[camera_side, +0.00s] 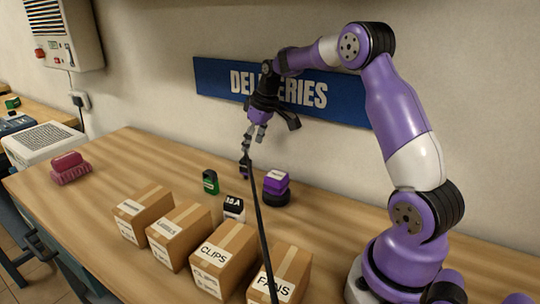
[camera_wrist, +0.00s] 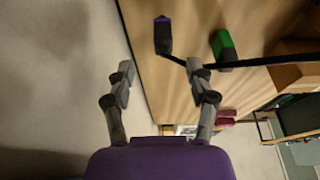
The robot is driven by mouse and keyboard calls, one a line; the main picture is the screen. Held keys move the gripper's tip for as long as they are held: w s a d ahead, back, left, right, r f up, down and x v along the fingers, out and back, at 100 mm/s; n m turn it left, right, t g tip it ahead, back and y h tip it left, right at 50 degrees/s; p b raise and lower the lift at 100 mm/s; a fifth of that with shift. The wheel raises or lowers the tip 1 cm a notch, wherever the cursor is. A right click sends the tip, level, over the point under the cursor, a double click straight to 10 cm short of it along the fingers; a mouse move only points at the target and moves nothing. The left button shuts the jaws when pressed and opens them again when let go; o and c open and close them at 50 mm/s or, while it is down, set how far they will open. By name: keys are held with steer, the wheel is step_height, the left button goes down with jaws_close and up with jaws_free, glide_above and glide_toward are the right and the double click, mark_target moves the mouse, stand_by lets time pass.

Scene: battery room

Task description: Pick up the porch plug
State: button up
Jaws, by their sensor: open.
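Several cardboard boxes (camera_side: 215,262) line the front. A pink object (camera_side: 69,168) lies left. The wall is close behind.

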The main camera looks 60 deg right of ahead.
mark_target(246, 160)
steer(key=x, duration=1)
steer(key=shift+w+a+r, duration=0.15)
steer(key=shift+w+a, duration=0.05)
jaws_close()
